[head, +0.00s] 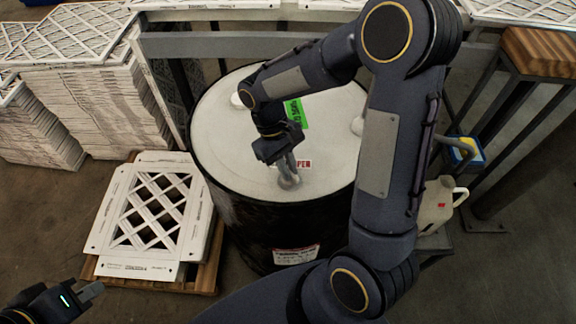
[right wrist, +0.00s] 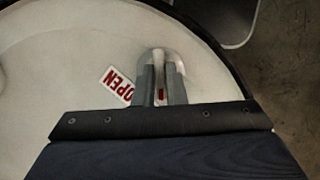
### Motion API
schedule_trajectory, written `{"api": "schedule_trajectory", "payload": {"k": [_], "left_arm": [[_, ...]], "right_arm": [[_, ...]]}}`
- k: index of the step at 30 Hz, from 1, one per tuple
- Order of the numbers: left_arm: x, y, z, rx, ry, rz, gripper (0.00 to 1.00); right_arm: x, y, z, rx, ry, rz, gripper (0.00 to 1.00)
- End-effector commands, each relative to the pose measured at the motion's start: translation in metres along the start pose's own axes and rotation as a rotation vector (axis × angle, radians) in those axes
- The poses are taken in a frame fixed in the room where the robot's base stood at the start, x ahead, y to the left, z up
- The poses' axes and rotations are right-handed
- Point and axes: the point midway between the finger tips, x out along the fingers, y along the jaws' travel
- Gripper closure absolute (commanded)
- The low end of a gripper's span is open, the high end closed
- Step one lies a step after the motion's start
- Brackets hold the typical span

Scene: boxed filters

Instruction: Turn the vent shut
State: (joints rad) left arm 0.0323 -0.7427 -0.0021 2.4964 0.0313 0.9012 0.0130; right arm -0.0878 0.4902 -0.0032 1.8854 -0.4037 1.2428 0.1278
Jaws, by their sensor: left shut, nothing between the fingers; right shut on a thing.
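A black drum (head: 245,232) with a white lid (head: 222,145) stands in the middle of the head view. The vent (head: 290,183) is a small grey metal fitting on the lid; its round base shows in the right wrist view (right wrist: 172,56). A white label with red "OPEN" letters (right wrist: 116,82) lies beside it, partly hidden in the head view (head: 305,164). My right gripper (head: 287,170) reaches down and is shut on the vent, with a finger on either side of its raised part. My left gripper (head: 92,291) is shut and empty, low at the left, away from the drum.
A white lattice filter frame (head: 118,266) lies on a wooden pallet (head: 205,276) left of the drum. Stacks of filters (head: 85,110) stand behind it. A metal rail (head: 215,44) runs behind the drum. A pale jug (head: 436,206) and a wood-topped stand (head: 540,52) are at the right.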

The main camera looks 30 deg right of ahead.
Motion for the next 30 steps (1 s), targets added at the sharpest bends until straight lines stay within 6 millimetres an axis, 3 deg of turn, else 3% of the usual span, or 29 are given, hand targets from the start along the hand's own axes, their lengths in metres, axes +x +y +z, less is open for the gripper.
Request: {"api": "schedule_trajectory", "payload": {"k": [1,5,15,30], "left_arm": [[0.000,0.000,0.000,0.000,0.000,0.000,1.00],[0.000,0.000,0.000,0.000,0.000,0.000,1.00],[0.000,0.000,0.000,0.000,0.000,0.000,1.00],[0.002,-0.001,0.001,0.000,0.000,0.000,1.00]], "right_arm": [[-0.001,0.000,-0.001,-0.002,0.004,0.002,0.85],[-0.001,0.000,-0.001,-0.001,0.003,0.001,0.68],[-0.004,0.000,-0.001,0.000,0.003,0.000,0.67],[-0.074,0.000,-0.001,-0.001,0.004,0.001,0.67]]}}
